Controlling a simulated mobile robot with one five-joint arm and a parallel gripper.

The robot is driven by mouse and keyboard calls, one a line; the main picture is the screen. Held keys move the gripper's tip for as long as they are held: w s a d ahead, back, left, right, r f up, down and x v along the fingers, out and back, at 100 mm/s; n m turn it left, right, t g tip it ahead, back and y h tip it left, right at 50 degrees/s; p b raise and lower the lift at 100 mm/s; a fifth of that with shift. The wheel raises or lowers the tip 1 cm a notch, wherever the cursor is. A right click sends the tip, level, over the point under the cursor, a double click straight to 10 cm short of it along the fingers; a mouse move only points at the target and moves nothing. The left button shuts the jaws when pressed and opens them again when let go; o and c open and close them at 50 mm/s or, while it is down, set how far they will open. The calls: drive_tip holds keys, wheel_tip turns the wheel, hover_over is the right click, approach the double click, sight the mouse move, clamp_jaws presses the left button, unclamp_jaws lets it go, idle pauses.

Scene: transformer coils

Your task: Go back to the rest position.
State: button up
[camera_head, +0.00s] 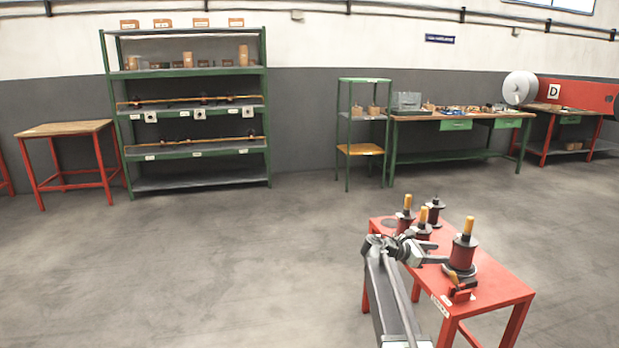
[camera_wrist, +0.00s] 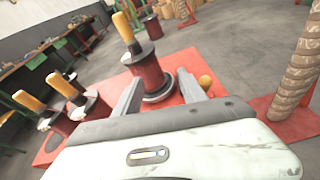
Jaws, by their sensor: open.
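My gripper (camera_head: 432,254) is stretched out over the red table (camera_head: 505,285) in the head view. In the wrist view its two fingers (camera_wrist: 160,97) are apart, with a red coil with a yellow top (camera_wrist: 150,72) beyond and between them in the picture. I cannot tell whether the fingers touch it. The same coil stands upright on a dark round base in the head view (camera_head: 464,250). Several other coils stand at the table's far left part, among them one with a yellow top (camera_head: 407,213) and a dark one (camera_head: 435,210).
A small red device (camera_head: 461,289) with an orange knob sits near the table's front edge. Green shelves (camera_head: 195,115), a wooden-topped table (camera_head: 65,130) and workbenches (camera_head: 455,117) line the back wall. A wrapped brown column (camera_wrist: 300,70) shows at the wrist view's right. The floor is clear.

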drive_tip(key=s+a+f+m+g+y, duration=0.1)
drive_tip(key=s+a+f+m+y, duration=0.45)
drive_tip(key=s+a, duration=0.4)
drive_tip(key=s+a+f+m+g+y, duration=0.1)
drive_tip(key=s+a+f+m+y, duration=0.3)
drive_tip(key=s+a+f+m, duration=0.45)
drive_tip(key=s+a+f+m+g+y, duration=0.1)
drive_tip(key=s+a+f+m+y, duration=0.35)
drive_tip(key=s+a, duration=0.55)
wheel_tip(320, 180, up, 30)
drive_tip(key=d+p, duration=0.1)
drive_tip(key=p, duration=2.7)
drive_tip(key=shift+s+d+f+y+p, duration=0.15)
drive_tip(key=shift+d+f+y+p, duration=0.05)
drive_tip(key=shift+y+p, duration=0.15)
